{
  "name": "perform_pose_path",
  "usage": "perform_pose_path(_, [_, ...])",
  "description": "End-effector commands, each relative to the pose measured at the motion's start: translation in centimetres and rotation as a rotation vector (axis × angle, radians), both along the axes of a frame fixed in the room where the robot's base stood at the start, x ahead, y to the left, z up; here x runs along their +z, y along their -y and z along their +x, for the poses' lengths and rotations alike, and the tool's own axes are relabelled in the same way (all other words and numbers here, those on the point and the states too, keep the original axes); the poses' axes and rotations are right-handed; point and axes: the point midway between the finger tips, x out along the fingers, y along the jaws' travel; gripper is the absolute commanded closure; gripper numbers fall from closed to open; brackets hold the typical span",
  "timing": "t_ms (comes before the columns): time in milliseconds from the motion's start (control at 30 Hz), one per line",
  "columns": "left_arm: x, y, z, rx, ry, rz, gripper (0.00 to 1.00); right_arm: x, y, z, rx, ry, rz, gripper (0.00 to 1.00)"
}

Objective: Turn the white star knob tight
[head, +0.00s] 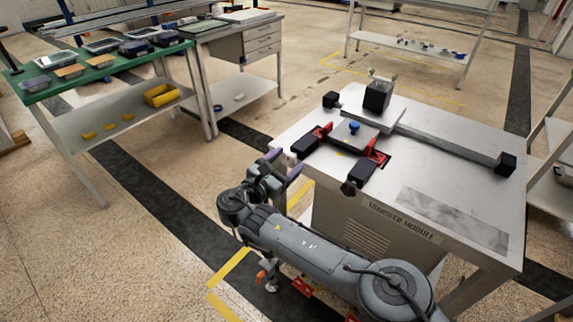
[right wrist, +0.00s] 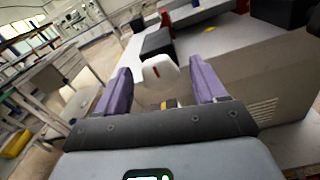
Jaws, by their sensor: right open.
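The white star knob (right wrist: 158,76) shows in the right wrist view as a pale, rounded, lobed piece with a small red mark. It is at the near side of the table, in front of a black block (right wrist: 157,43). My right gripper (head: 285,163) is open at the left edge of the transfer module table. Its two purple fingers (right wrist: 161,68) appear on either side of the knob in the wrist view; I cannot tell whether they touch it. In the head view I cannot make out the knob near the gripper. My left gripper is not in view.
The transfer module table (head: 440,180) carries a fixture plate with a blue knob (head: 354,127), red clamps (head: 377,155) and black blocks. A green-topped bench (head: 100,66) with trays stands at the left. A shelf rack (head: 415,47) stands behind. Open floor lies left of the table.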

Motion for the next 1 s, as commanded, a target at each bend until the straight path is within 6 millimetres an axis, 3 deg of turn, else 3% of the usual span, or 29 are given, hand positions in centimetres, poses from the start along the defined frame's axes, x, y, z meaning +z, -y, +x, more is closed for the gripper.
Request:
perform_pose_path(267, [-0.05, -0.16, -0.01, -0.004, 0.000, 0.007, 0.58, 0.03, 0.08, 0.09, 0.000, 0.000, 0.000, 0.30])
perform_pose_path(633, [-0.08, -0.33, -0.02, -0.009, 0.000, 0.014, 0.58, 0.00, 0.07, 0.06, 0.000, -0.001, -0.001, 0.85])
perform_pose_path(1000, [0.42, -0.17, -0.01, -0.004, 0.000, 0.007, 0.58, 0.08, 0.06, 0.04, 0.000, 0.035, 0.044, 0.86])
